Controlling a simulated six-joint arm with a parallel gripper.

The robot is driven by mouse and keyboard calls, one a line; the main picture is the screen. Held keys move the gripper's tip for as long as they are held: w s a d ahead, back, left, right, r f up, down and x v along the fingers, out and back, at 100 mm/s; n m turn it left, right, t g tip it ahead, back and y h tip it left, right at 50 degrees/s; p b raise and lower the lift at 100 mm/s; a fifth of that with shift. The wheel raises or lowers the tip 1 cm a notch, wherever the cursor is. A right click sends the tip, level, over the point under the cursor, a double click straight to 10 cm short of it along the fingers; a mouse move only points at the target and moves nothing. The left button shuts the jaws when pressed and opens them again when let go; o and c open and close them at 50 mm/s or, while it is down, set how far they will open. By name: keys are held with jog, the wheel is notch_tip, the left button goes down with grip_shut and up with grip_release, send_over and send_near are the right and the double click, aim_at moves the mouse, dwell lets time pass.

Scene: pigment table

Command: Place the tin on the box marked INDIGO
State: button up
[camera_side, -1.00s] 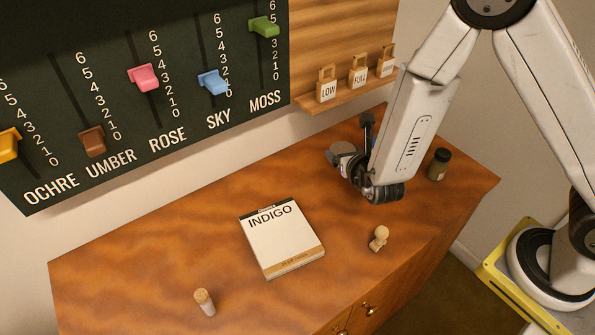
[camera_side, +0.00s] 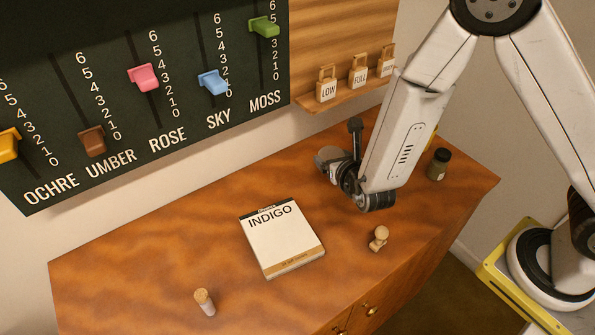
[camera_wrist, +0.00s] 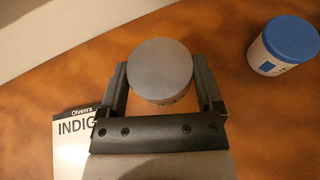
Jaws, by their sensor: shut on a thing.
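The tin (camera_wrist: 160,66) is round and grey, held between the two fingers of my gripper (camera_wrist: 162,82) in the wrist view. In the side view the tin (camera_side: 327,157) shows at the end of my gripper (camera_side: 341,163), above the table and behind and right of the box. The white box marked INDIGO (camera_side: 281,237) lies flat on the table, with a dark band at one edge and a tan band at the other. Its top is bare. Part of the box (camera_wrist: 72,142) shows at the lower left of the wrist view, the rest hidden by my gripper.
A blue-lidded jar (camera_wrist: 288,45) shows in the wrist view.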

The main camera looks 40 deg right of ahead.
jog(key=s+a+n+y, duration=0.1)
jog(key=s+a, duration=0.1)
jog(key=a, duration=0.6)
jog(key=s+a+n+y, duration=0.1)
jog(key=s+a+y, duration=0.1)
jog(key=a, duration=0.6)
jog(key=shift+a+r+n, duration=0.25)
jog(key=shift+n, duration=0.15)
jog(key=shift+f, duration=0.15)
send_over(283, 237)
jog(key=shift+t, duration=0.3)
jog(key=shift+f, duration=2.05)
jog(key=shift+f, duration=1.8)
jog(key=shift+f, duration=0.1)
